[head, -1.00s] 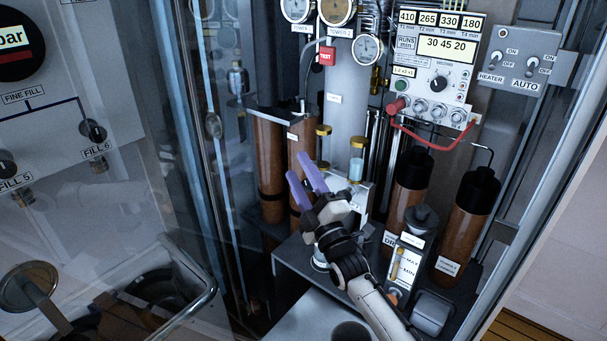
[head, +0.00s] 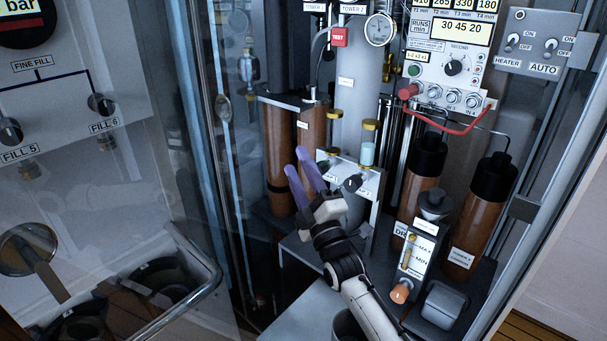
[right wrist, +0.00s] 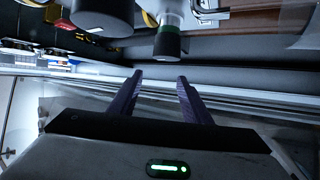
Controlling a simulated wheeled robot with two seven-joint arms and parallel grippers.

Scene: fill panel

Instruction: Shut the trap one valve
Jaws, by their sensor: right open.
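A pale bracket (head: 371,180) on the grey tower carries two small dark knobs below two gold-capped glass tubes. The left knob (head: 324,166) has a small label near it, too small to read; I take it as the trap one valve. The right knob (head: 352,183) sits under the tube with pale blue filling (head: 368,152). My right gripper (head: 295,160) is open and empty, its purple fingers just left of the left knob, seemingly apart from it. In the right wrist view, the open fingers (right wrist: 160,77) have a dark, green-banded cylinder (right wrist: 168,44) beyond them. My left gripper is out of view.
Brown cylinders (head: 278,150) stand behind the fingers, and more (head: 480,215) stand at the right. A gauge block with an orange knob (head: 400,292) is right of my forearm. A glass door with a metal handle (head: 190,305) is at the left.

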